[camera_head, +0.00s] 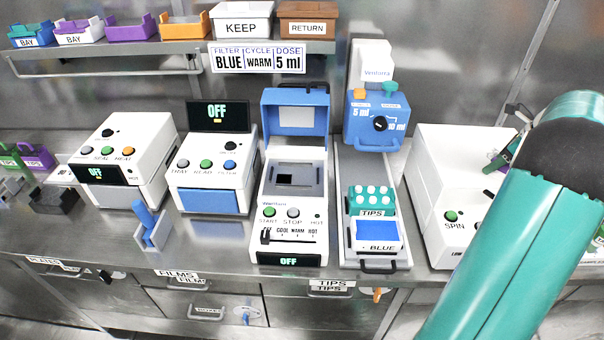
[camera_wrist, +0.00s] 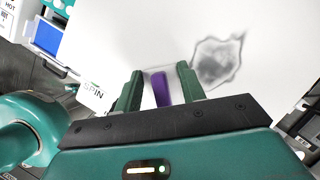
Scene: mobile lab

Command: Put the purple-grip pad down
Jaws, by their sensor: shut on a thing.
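In the wrist view, my gripper (camera_wrist: 160,82) is shut on the purple grip (camera_wrist: 161,90) of the pad, which stands between its two green fingers. The rest of the pad is hard to make out against the white surface behind it. The white SPIN machine (camera_wrist: 120,50) fills most of that view, with a grey ring-shaped smudge (camera_wrist: 220,62) near the fingers. In the head view, my green arm covers the right side and hides most of the gripper; the SPIN machine (camera_head: 432,190) stands beside it.
On the bench stand a blue-lidded machine (camera_head: 290,235), two white OFF machines (camera_head: 120,140) (camera_head: 215,160), a TIPS rack (camera_head: 372,200) and a BLUE tray (camera_head: 378,232). Green and purple items (camera_head: 36,157) sit at far left. A shelf (camera_head: 180,48) holds several bins. Clear bench (camera_head: 205,235) shows near the front edge.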

